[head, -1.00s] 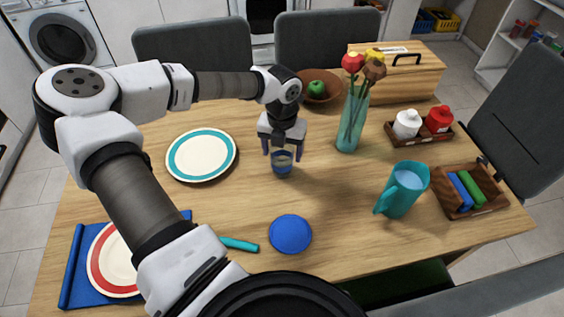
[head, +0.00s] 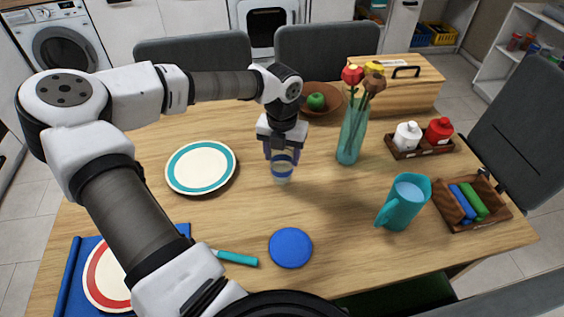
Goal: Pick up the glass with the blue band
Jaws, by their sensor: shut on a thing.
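The glass with the blue band (head: 281,172) is in the middle of the table in the head view. It is clear and upright, with a blue band around it. My gripper (head: 282,156) points down over it and is shut on its upper part, one finger on each side. I cannot clearly tell whether the glass base touches the wood or hangs just above it.
A teal-rimmed plate (head: 201,167) lies left of the glass, and a blue round item (head: 290,248) lies in front. A teal vase with flowers (head: 351,135) and a teal pitcher (head: 404,203) stand to the right. A brown bowl with a green apple (head: 316,101) is behind.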

